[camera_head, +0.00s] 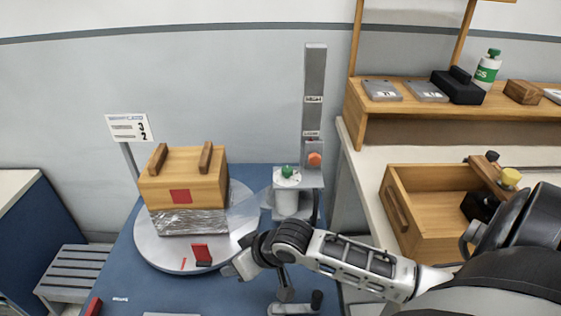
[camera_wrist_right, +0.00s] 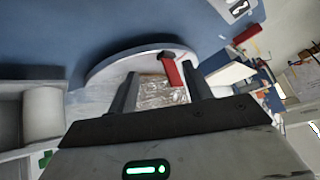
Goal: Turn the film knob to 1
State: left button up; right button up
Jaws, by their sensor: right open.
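A post (camera_head: 315,95) with small labels stands behind the turntable. Its carriage holds a white film roll (camera_head: 287,200), with a green knob (camera_head: 287,172) on top and an orange knob (camera_head: 314,160) on the post. I cannot tell which one is the film knob, and no setting is readable. The roll also shows in the right wrist view (camera_wrist_right: 42,112), at the left. My right gripper (camera_head: 232,270) is below and left of the roll, low over the turntable's front edge. Its fingers (camera_wrist_right: 160,88) are apart, with a red piece (camera_wrist_right: 172,72) seen between and beyond them. My left gripper is not in view.
A wooden box (camera_head: 184,188) with film around its lower part sits on the round turntable (camera_head: 155,250). A sign (camera_head: 129,127) showing 3 and 2 stands behind. An open wooden drawer (camera_head: 400,240) and a shelf (camera_head: 440,125) are at the right.

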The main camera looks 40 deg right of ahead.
jog(key=w+d+r+m+g+h, duration=0.1)
jog(key=w+d+r+m+h, duration=0.1)
jog(key=w+d+r, duration=0.6)
jog(key=m+g+h+p, duration=0.2)
jog(key=m+h, duration=0.1)
jog(key=m, duration=0.1)
send_near(288, 169)
jog(key=b+x, duration=0.1)
jog(key=x, duration=0.7)
jog(key=shift+w+f, duration=0.1)
jog(key=shift+f, duration=0.1)
jog(key=c, duration=1)
